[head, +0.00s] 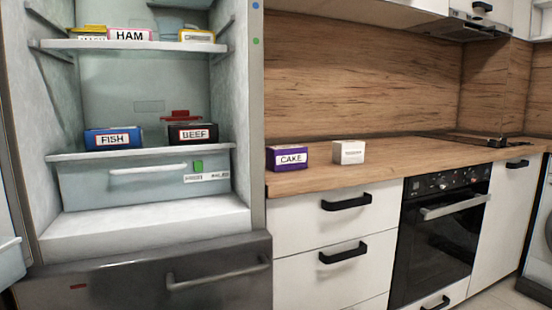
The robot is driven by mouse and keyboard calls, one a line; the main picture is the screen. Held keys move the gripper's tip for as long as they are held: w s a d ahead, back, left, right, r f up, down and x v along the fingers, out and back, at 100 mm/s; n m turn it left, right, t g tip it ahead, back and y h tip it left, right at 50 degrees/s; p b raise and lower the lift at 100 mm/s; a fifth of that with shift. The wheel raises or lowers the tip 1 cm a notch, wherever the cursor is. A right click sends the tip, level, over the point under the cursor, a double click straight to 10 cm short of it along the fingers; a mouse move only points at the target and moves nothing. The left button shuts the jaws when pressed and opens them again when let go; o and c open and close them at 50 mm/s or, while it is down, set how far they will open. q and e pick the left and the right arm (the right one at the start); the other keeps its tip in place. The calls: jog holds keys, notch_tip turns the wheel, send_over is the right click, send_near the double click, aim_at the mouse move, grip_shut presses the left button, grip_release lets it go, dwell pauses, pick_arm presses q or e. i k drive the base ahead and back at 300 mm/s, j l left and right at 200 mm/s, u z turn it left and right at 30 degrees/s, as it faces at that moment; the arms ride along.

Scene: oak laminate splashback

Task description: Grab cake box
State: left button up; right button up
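The cake box (288,158) is purple with a white label reading CAKE. It sits upright on the wooden counter (390,159), near the counter's left end beside the open fridge. Its labelled face is turned toward me and nothing covers it. Neither of my grippers shows in the head view.
A white box (348,152) stands just right of the cake box, with a small gap between them. The open fridge (250,120) at left holds a blue FISH box (113,139), a dark BEEF box (193,134) and a HAM box (130,35). The counter farther right is clear up to the hob (470,139).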

aim_at(288, 158)
jog(key=i+l+u, duration=0.1)
jog(key=l+u, duration=1.2)
